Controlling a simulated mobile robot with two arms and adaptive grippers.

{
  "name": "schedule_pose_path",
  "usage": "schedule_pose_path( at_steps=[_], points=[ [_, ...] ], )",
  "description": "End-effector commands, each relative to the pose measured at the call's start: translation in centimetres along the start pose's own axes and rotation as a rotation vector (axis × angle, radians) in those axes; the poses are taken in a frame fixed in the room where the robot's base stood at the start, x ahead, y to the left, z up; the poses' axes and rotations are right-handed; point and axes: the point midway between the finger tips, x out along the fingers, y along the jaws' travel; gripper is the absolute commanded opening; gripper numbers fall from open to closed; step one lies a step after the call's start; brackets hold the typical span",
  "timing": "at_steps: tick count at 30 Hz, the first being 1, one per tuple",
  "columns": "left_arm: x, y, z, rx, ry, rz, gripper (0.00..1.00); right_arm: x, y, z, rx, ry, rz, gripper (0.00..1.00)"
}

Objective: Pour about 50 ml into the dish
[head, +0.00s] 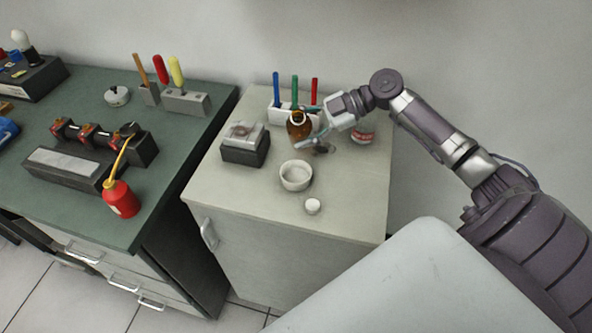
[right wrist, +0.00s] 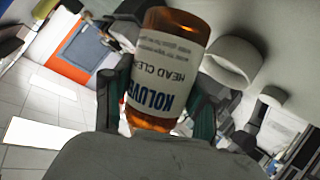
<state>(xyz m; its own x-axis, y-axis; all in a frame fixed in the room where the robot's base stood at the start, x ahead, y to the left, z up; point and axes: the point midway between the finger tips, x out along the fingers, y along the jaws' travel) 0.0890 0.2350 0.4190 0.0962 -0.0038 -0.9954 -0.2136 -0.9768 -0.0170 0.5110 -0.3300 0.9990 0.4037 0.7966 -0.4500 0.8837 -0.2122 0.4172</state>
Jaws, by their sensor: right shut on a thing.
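My right gripper (head: 309,138) is shut on a brown bottle (head: 298,126). The bottle looks about upright, behind the dish; whether its base touches the top is unclear. In the right wrist view the bottle (right wrist: 165,75) has a white label, partly reading "HEAD CLE", and sits between the fingers of the gripper (right wrist: 155,112). The white round dish (head: 296,177) stands on the pale cabinet top, apart from the bottle. It also shows beside the bottle in the right wrist view (right wrist: 232,62). Its inside looks empty. My left gripper is not in view.
A small white cap-like piece (head: 312,206) lies in front of the dish. A grey box-like device (head: 244,150) stands left of it. A pen holder (head: 283,115) and a red-labelled jar (head: 362,132) stand behind. A green bench (head: 60,205) with tools adjoins at left.

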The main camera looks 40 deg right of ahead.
Motion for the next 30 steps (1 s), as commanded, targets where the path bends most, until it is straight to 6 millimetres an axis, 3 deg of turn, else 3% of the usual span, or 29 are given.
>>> schedule_pose_path(
  at_steps=[12, 22, 30],
  points=[
    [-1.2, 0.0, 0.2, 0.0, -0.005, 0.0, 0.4, 0.2, -0.6, -0.2, -0.159, -0.077, 0.05, 0.09],
    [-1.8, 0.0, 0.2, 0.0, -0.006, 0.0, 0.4, 0.3, -0.1, 1.0, -0.412, -0.202, 0.128, 0.09],
    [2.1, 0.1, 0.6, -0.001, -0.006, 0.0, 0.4, 1.3, -0.6, 3.0, -0.519, -0.25, 0.165, 0.09]
  ],
)
